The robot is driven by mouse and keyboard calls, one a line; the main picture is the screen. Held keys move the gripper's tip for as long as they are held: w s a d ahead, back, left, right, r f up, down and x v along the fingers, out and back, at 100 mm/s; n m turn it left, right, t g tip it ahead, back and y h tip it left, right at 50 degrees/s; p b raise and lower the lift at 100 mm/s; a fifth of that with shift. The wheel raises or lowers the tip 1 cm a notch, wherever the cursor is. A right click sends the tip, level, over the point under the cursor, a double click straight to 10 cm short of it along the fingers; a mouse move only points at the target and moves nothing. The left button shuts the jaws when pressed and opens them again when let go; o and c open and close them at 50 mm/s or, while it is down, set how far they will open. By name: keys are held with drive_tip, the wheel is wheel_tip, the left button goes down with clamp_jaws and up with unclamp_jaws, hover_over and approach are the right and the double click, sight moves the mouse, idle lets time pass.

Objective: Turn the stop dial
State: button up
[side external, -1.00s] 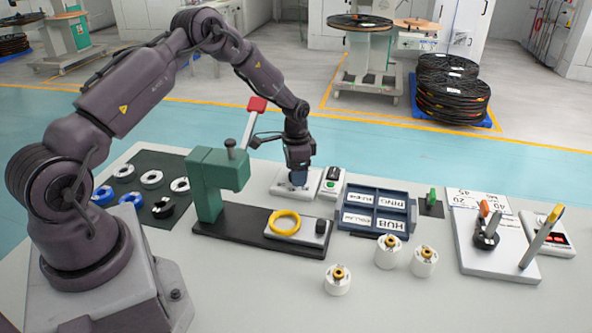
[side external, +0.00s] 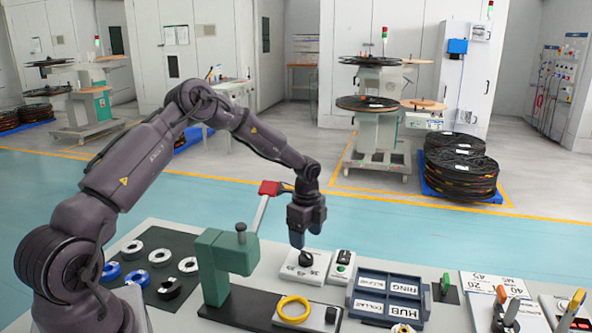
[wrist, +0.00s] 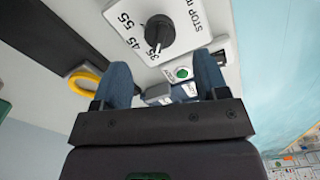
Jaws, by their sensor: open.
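The stop dial is a black round knob (side external: 305,258) on a white plate (side external: 292,275) in the side external view. The knob also shows at the top of the wrist view (wrist: 160,32). Printed numbers 55, 45 and 35 and part of the word STOP surround it there. A white mark on the knob points toward the 35. My gripper (side external: 298,240) is above the dial and apart from it. In the wrist view its two blue fingers (wrist: 163,80) are spread, with nothing held between them.
A green press with a red-topped lever (side external: 225,265) stands left of the dial. A blue labelled tray (side external: 388,297) lies farther right. A yellow ring (side external: 293,309) lies in front.

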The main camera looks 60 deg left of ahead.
sight(306, 254)
drive_tip(key=s+d+r+n+t+y, duration=0.1)
drive_tip(key=s+d+r, duration=0.3)
drive_tip(key=r, duration=0.7)
drive_tip(key=s+d+r+n+y, duration=0.1)
drive_tip(key=s+d+r+n, duration=0.3)
drive_tip(key=r, duration=0.7)
drive_tip(key=d, duration=0.2)
drive_tip(key=shift+s+d+r+t, duration=0.25)
drive_tip(key=shift+s+d+t, duration=0.1)
drive_tip(key=shift+t, duration=0.05)
